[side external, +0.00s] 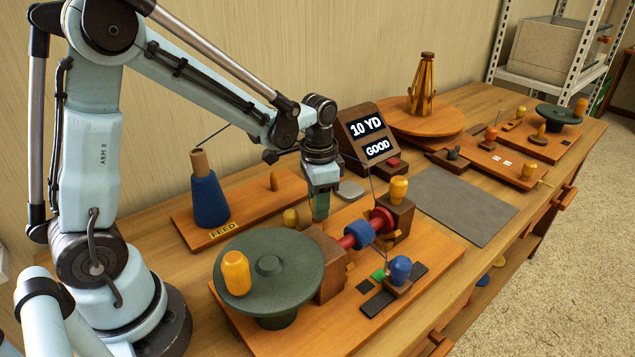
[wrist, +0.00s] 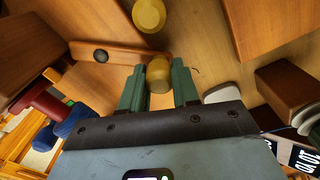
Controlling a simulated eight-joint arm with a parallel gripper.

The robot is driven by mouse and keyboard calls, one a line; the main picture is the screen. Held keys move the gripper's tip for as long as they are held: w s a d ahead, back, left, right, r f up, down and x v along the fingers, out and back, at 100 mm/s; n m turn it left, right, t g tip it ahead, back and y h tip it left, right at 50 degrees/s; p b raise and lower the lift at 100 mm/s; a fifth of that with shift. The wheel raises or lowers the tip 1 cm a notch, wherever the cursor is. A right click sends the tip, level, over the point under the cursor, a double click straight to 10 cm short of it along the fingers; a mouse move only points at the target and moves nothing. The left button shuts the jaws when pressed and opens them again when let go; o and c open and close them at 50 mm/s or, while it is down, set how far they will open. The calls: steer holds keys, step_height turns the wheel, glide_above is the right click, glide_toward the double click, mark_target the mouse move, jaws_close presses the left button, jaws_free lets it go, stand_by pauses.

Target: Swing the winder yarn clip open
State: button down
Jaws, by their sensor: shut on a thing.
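The yarn clip (wrist: 118,53) is a wooden lever with a dark round pivot, seen in the wrist view. A yellow knob (wrist: 159,80) sits at its end. My gripper (wrist: 160,88) has its green fingers on either side of this knob and is shut on it. In the side view my gripper (side external: 320,212) points down behind the winder, and I cannot make out the clip there. The winder has a red spindle (side external: 382,220) carrying blue yarn (side external: 358,235), between two dark wooden blocks. A thin strand runs near it.
A large green wheel (side external: 285,250) with a yellow handle (side external: 236,272) stands in front of my gripper. A blue knob (side external: 400,268) is at the front right. A blue cone of yarn (side external: 209,203) stands at left. The display box (side external: 365,140) reads "10 YD GOOD". A grey mat (side external: 455,205) is bare.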

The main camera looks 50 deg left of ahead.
steer(key=shift+w, duration=0.1)
steer(key=m, duration=0.1)
steer(key=w+d+m, duration=0.1)
steer(key=shift+d+m, duration=0.1)
steer(key=shift+m, duration=0.2)
steer(key=m, duration=0.1)
steer(key=d+m, duration=0.1)
steer(key=shift+w+d+m, duration=0.25)
steer(key=shift+w+m, duration=0.05)
steer(key=shift+w, duration=0.1)
steer(key=d+m, duration=0.1)
steer(key=m, duration=0.2)
steer(key=shift+w+d, duration=0.2)
steer(key=shift+d, duration=0.15)
steer(key=shift+d+m, duration=0.6)
steer(key=shift+m, duration=0.3)
steer(key=shift+d, duration=0.15)
steer(key=c, duration=0.8)
jaws_free()
steer(key=shift+r, duration=0.1)
